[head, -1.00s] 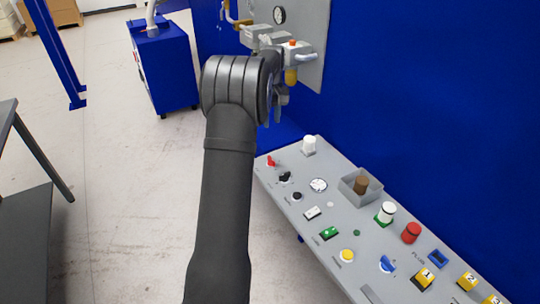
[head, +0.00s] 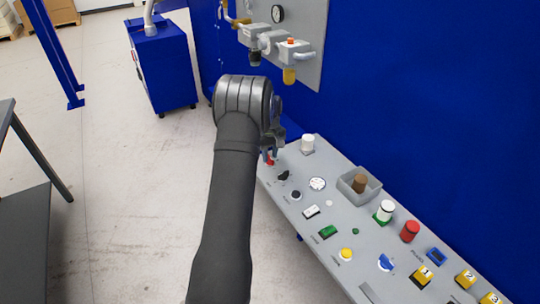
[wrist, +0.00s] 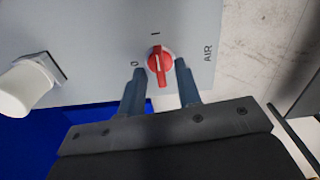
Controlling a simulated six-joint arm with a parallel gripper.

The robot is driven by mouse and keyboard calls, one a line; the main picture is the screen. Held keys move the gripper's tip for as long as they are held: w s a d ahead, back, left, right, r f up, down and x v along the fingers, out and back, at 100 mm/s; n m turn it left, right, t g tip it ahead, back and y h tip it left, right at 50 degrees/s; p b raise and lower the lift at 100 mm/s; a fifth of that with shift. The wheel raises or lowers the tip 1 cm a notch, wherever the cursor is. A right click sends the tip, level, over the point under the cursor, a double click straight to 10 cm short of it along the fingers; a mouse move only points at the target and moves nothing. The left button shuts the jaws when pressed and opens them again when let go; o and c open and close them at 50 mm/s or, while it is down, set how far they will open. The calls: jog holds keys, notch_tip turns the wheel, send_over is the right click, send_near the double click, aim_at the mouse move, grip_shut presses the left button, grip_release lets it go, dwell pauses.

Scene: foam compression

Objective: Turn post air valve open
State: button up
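The post air valve is a red knob (wrist: 160,62) on the grey panel, with the marks 0, I and AIR around it in the wrist view. In the head view the red knob (head: 270,161) shows at the panel's far left end, partly hidden by my gripper (head: 271,150). In the wrist view my gripper (wrist: 160,78) is open, its two fingertips on either side of the knob with a gap to each. The knob's pale line runs roughly along the picture's vertical. I cannot tell whether the fingers touch it.
A white knob or cap (wrist: 20,88) stands on the panel near the gripper; it also shows in the head view (head: 307,144). The grey control panel (head: 335,215) holds several other buttons and a grey tray (head: 345,187). A blue wall (head: 430,100) rises behind it.

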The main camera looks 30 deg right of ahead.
jog(key=shift+f, duration=0.3)
grip_shut()
jog(key=shift+m, duration=0.7)
grip_release()
